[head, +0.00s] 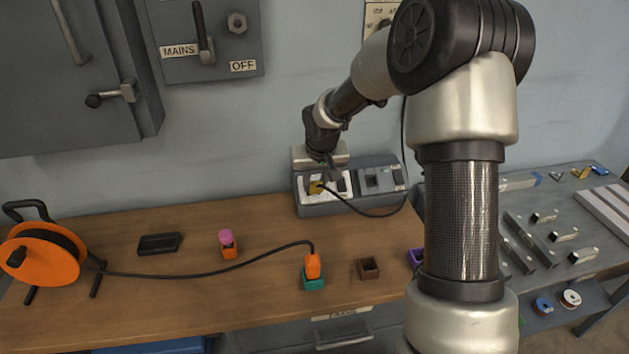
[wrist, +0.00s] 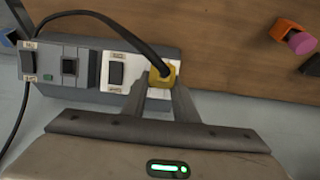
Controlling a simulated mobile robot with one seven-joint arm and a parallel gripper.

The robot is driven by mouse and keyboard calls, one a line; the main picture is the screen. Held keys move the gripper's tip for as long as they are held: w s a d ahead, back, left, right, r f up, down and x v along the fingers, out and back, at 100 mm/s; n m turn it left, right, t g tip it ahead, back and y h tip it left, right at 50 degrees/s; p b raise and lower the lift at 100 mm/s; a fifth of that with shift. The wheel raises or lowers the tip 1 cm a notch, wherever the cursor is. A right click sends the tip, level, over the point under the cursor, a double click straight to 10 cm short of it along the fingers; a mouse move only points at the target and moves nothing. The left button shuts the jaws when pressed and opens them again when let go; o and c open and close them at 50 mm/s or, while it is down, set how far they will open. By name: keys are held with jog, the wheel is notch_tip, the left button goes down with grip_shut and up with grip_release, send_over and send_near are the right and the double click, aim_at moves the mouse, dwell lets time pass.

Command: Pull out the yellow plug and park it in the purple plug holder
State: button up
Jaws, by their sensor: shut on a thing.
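The yellow plug (head: 316,187) sits at the white socket plate of the grey outlet box (head: 318,210) on the bench, with a black cord running from it. It also shows in the wrist view (wrist: 161,76), between my fingertips. My gripper (wrist: 160,88) is shut on the yellow plug. I cannot tell whether the plug is fully seated in the socket. The purple plug holder (head: 415,258) stands on the bench at the right, partly hidden behind my arm.
An orange plug (head: 313,265) stands in a teal holder (head: 313,284). A brown holder (head: 369,268) is empty. A pink-topped orange piece (head: 228,245), a black tray (head: 159,243) and an orange cable reel (head: 43,258) are at the left. The plug's cord loops right over the bench.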

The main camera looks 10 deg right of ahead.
jog(key=shift+s+r+p, duration=0.45)
jog(key=shift+s+r, duration=0.5)
